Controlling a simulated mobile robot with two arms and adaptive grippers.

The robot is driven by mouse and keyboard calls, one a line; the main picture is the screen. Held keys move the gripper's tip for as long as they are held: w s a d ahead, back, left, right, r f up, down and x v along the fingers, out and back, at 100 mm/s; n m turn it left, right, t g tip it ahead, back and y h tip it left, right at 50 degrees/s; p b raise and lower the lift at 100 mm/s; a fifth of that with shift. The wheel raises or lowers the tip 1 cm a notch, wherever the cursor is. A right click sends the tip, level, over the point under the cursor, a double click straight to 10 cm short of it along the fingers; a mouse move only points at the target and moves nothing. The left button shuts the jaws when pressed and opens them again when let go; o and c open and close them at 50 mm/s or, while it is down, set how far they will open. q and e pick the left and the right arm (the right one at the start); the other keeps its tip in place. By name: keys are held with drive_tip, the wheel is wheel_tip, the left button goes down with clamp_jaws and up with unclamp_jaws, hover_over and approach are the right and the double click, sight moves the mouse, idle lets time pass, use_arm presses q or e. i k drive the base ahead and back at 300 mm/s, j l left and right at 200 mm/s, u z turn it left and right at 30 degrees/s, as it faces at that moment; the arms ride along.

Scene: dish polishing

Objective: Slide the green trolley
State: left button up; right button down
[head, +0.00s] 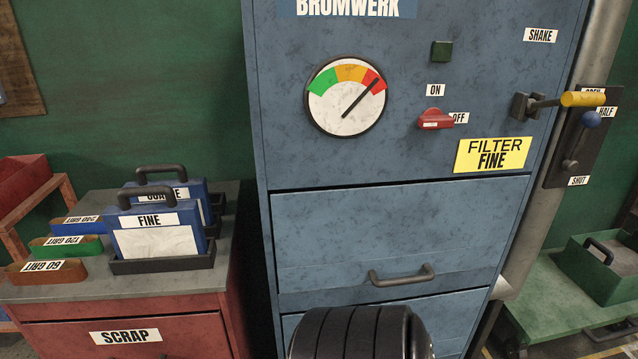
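A green, low, flat-topped platform (545,303), which looks like the green trolley, stands at the lower right in the head view, beside the blue machine. Neither of my grippers is in view.
A blue machine (400,225) with a gauge (346,96), a drawer handle (401,276) and a yellow-ended lever (582,99) fills the middle. A grey pipe (540,215) runs down its right side. A red cabinet (185,332) holding blue cassettes (158,240) stands left.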

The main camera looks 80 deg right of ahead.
sight(549, 305)
drive_tip(key=z, duration=4.35)
drive_tip(key=i+l+u, duration=0.1)
drive_tip(key=i, duration=0.3)
drive_tip(key=i+l+u, duration=0.1)
drive_tip(key=i, duration=0.25)
drive_tip(key=i+l+u, duration=0.1)
drive_tip(key=i, duration=0.3)
drive_tip(key=l, duration=0.1)
